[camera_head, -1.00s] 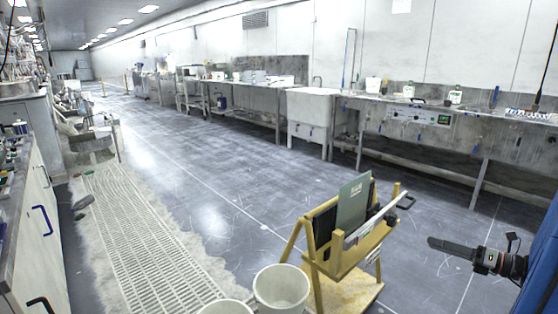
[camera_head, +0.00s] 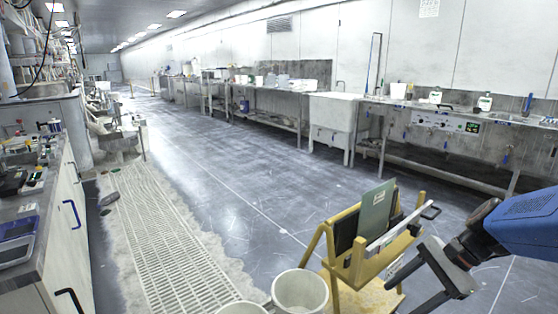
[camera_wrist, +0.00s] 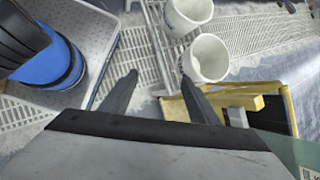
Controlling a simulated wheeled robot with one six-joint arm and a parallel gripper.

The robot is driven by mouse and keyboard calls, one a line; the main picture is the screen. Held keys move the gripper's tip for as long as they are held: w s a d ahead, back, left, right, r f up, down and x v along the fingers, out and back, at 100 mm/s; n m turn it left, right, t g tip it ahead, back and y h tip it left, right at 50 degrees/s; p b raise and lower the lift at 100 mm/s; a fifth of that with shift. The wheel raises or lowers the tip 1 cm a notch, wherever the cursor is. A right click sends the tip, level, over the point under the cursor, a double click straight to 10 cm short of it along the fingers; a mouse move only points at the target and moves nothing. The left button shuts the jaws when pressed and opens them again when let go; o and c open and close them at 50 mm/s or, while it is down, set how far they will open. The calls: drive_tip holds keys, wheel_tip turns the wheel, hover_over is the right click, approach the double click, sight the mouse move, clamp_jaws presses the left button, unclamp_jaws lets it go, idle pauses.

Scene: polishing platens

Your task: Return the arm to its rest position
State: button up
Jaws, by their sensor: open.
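My gripper (camera_head: 402,288) is at the lower right in the head view, in front of my blue arm. Its two dark fingers are apart with nothing between them. They overlap the right side of the yellow stand in this view; I cannot tell how far apart they are in depth. In the wrist view the open fingers (camera_wrist: 159,80) point toward the grated floor, with the white buckets beyond them.
A yellow stand (camera_head: 341,262) holds a green board (camera_head: 376,210). White buckets (camera_head: 300,290) stand left of it. A cabinet counter (camera_head: 52,240) is at the left and a long bench (camera_head: 450,175) along the right wall. The middle floor (camera_head: 230,170) is clear.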

drive_tip(key=s+r+n+t+h, duration=0.3)
drive_tip(key=s+n+h, duration=0.4)
drive_tip(key=n, duration=0.7)
drive_tip(key=s, duration=0.2)
drive_tip(key=shift+s+r+n+t, duration=0.2)
drive_tip(key=shift+s+n+t, duration=0.1)
drive_tip(key=shift+n+t, duration=0.1)
drive_tip(key=shift+o, duration=0.2)
drive_tip(key=shift+a, duration=0.1)
